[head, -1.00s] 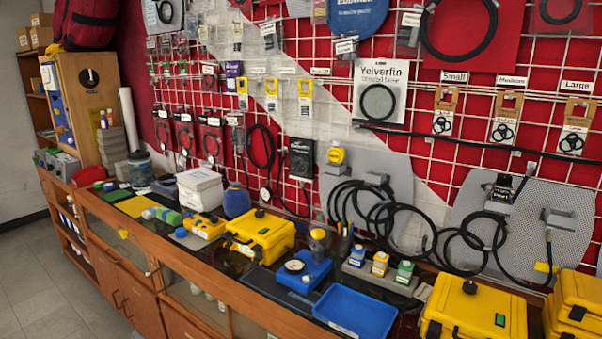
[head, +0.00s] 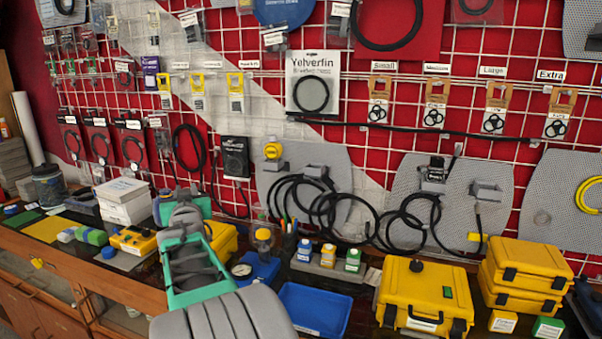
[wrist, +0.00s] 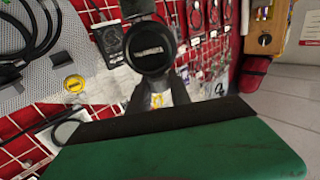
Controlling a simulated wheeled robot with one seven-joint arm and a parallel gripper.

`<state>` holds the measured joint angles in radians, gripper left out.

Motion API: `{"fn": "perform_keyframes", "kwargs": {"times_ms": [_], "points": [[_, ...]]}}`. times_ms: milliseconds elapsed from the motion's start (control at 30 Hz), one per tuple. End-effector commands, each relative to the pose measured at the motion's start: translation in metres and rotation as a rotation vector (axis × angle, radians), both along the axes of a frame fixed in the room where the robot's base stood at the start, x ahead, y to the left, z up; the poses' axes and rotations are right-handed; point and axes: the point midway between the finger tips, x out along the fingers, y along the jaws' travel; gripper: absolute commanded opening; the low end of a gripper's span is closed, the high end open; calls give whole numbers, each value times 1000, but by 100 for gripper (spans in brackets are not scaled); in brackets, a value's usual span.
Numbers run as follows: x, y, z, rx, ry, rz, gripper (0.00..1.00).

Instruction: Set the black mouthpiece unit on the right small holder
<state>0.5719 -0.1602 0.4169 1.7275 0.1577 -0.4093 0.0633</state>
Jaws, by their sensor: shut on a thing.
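The black mouthpiece unit (wrist: 153,47), round with a white label, is close up in the wrist view. It sits at the tips of my gripper (wrist: 156,97), which is shut on it. In the head view my arm rises at lower left, and the unit is hidden behind it. Grey holders stick out from the grey boards on the wall: one (head: 487,191) on the right board and one (head: 314,171) on the middle board. I cannot tell for certain which one is the right small holder. A black labelled piece (head: 433,175) sits left of the right board's holder.
A yellow round unit (head: 272,150) sits on the middle board. Black hoses (head: 335,205) hang in loops across the boards. Below, the bench holds a blue tray (head: 313,308), a yellow case (head: 422,290), small bottles (head: 328,253) and stacked yellow cases (head: 530,268).

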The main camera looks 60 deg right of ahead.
Motion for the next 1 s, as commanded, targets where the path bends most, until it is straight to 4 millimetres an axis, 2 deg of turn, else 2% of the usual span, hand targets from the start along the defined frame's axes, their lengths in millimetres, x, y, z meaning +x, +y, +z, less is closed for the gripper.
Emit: {"fn": "perform_keyframes", "kwargs": {"times_ms": [33, 100, 167, 200, 267, 300, 400, 500, 633, 700, 800, 867, 1000], "points": [[-14, -34, 19, -5, -6, -62, 0], [-36, -76, 43, -5, -6, -145, 0], [-59, -111, 63, -5, -5, -216, 0], [-75, -133, 77, -6, -5, -263, 0], [-103, -163, 97, -5, -5, -332, 0], [-123, -182, 110, -5, -5, -379, 0], [-175, -224, 141, -5, -4, -490, 0], [-227, -255, 168, -5, -3, -588, 0], [-278, -277, 193, -4, -2, -678, 0], [-294, -283, 200, -4, 0, -705, 0], [-302, -288, 204, -2, 1, -723, 0], [-296, -293, 202, 0, 3, -724, 0], [-265, -314, 187, 1, 6, -722, 0]]}}
